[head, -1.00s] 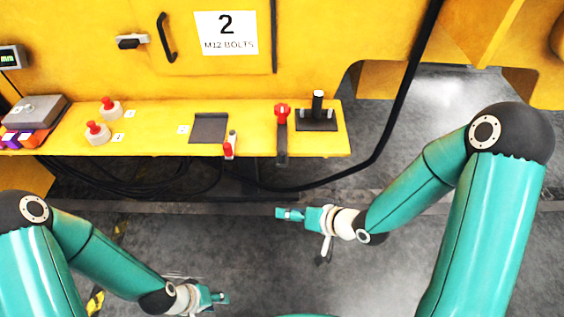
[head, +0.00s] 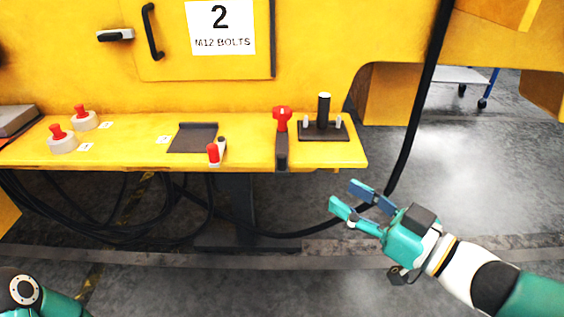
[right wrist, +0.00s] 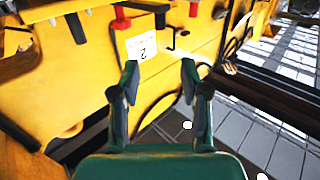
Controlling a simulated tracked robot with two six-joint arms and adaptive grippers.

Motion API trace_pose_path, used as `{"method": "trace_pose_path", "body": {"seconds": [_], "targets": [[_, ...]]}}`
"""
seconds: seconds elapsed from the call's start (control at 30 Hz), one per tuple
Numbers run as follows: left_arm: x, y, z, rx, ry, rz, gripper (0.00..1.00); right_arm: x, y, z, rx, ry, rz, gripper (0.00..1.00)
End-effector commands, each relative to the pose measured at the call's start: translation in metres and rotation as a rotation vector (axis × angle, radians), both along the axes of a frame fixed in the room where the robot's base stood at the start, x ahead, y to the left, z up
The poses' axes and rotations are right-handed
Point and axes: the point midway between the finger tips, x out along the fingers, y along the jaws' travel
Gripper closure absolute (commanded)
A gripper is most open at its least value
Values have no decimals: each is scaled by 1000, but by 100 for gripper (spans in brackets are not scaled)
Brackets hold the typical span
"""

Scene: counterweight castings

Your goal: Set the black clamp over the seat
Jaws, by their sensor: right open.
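A black clamp-like bar with a red knob (head: 282,140) sits across the front edge of the yellow ledge. Right of it, a black plate with an upright black post and two small light pins (head: 323,132) lies on the ledge. A flat dark plate (head: 193,138) lies further left; I cannot tell which of these is the seat. My right gripper (head: 360,203) is open and empty, in front of and below the ledge's right end, apart from everything. Its open fingers show in the right wrist view (right wrist: 160,78). My left gripper is out of view.
The yellow ledge (head: 245,155) also carries a small red-and-grey pair of pegs (head: 215,152) and two red-topped round pieces (head: 62,140). A black cable (head: 415,110) hangs close behind my right gripper.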

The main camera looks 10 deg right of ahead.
Motion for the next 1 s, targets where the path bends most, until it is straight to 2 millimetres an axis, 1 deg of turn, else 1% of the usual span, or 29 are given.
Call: {"method": "trace_pose_path", "body": {"seconds": [0.03, 0.13, 0.33, 0.4, 0.87, 0.9, 1.0], "targets": [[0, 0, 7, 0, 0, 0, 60, 5, 4, 3, 3, 3, 5, 55], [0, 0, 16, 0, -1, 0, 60, 16, 12, 3, 2, 7, 7, 55], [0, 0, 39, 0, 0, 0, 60, 41, 28, 5, 1, 11, 6, 55], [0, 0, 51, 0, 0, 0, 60, 49, 31, 7, 4, 11, 6, 55], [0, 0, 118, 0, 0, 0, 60, 89, 55, 6, 1, 10, 1, 55], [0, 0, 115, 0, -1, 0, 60, 95, 60, 1, -1, 5, 3, 55], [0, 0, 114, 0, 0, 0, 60, 111, 70, 0, -1, 3, 4, 55]]}}
